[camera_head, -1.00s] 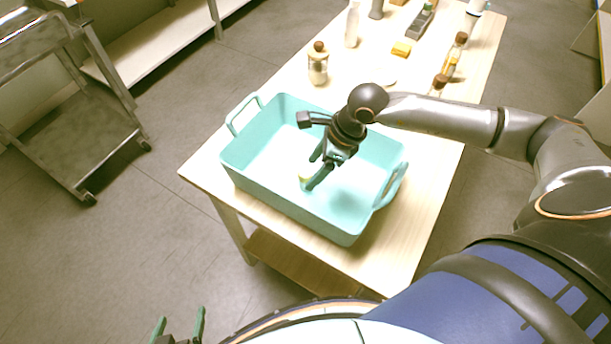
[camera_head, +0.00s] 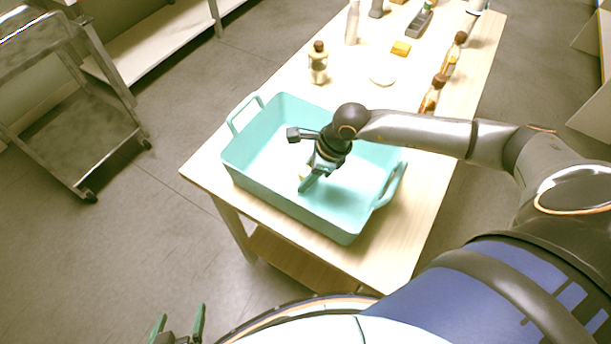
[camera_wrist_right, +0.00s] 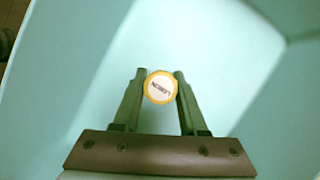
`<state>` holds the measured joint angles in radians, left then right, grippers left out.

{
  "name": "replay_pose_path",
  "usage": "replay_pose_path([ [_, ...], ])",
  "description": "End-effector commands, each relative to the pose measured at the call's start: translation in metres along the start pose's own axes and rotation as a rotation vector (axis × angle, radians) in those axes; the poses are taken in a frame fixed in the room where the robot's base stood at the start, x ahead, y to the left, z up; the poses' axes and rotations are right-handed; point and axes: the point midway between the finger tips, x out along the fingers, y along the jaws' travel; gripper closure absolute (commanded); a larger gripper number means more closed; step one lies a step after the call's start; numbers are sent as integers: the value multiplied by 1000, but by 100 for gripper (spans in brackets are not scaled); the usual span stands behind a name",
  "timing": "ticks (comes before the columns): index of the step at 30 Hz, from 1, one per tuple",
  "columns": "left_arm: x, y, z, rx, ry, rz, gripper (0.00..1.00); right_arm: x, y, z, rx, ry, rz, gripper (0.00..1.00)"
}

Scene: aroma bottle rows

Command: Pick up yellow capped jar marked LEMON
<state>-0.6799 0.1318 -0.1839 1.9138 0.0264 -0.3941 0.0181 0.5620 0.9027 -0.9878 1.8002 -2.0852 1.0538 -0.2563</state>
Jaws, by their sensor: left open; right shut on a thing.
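The yellow-capped jar (camera_wrist_right: 160,87) shows from above in the right wrist view, with a white label whose dark letters appear to read LEMON. My right gripper (camera_wrist_right: 159,90) is shut on it, one finger at each side. In the head view my right gripper (camera_head: 306,184) points down inside the teal bin (camera_head: 262,190), and only a small bit of yellow shows beside its fingers. The jar's body is hidden below its cap. My left gripper (camera_head: 180,325) is open and empty at the bottom edge, away from the table.
The bin stands on a wooden table (camera_head: 425,215). A metal cart (camera_head: 75,140) stands at the left.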

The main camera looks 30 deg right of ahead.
Motion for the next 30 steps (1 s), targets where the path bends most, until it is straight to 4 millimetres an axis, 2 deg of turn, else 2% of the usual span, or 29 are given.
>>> replay_pose_path([
  [1, 0, 0, 0, 0, 0, 0, 4, 0, 0, 0, 0, 0, 0, 75],
  [8, 0, 0, 0, 0, 0, 0, 4, 0, 0, 0, 0, 0, 0, 100],
  [23, 2, 0, 1, 0, 1, 0, 4, -7, -1, 3, -1, -2, -3, 100],
  [28, 7, 0, 6, 0, 1, 0, 4, -26, -1, 12, -4, -4, -4, 100],
  [30, 7, -1, 7, 0, 1, 0, 4, -41, -7, 8, 1, 1, -6, 100],
])
